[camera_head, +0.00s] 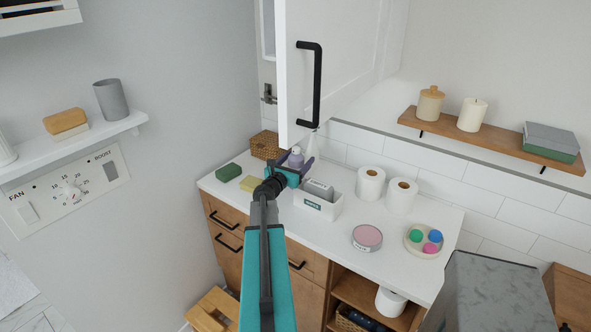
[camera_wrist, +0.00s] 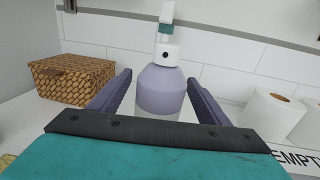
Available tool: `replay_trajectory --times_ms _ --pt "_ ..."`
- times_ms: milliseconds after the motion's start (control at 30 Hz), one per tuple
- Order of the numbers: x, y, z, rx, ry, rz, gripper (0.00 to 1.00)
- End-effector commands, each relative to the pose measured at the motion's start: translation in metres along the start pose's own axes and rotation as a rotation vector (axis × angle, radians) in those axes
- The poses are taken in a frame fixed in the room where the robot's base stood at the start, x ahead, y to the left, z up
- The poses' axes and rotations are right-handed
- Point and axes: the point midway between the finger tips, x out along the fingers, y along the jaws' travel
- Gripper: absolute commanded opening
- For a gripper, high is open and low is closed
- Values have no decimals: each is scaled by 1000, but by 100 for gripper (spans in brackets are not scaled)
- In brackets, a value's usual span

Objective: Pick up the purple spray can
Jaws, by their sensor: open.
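The purple spray can (camera_wrist: 162,92) stands upright on the white counter, with a pale purple body and a white top. It also shows in the head view (camera_head: 296,158), partly hidden behind my gripper and below the cabinet door. My gripper (camera_head: 292,167) is open, with its purple fingers pointing at the can. In the wrist view the fingers of my gripper (camera_wrist: 160,82) lie to the left and right of the can, with visible gaps on both sides. The can's lower part is hidden by the gripper body.
An open white cabinet door (camera_head: 345,60) hangs just above. A wicker box (camera_wrist: 73,78) stands left of the can. A white labelled bin (camera_head: 318,206) and toilet rolls (camera_head: 371,184) are to the right. A green block (camera_head: 228,172) and yellow sponge (camera_head: 250,184) lie left.

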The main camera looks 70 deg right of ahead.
Motion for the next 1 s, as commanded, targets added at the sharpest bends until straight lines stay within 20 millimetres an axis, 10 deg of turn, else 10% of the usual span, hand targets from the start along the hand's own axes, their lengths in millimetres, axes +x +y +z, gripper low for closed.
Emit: replay_trajectory --times_ms 900,1000 --pt "22 0 0 0 -1 0 70" --pt "22 0 0 0 -1 0 53"
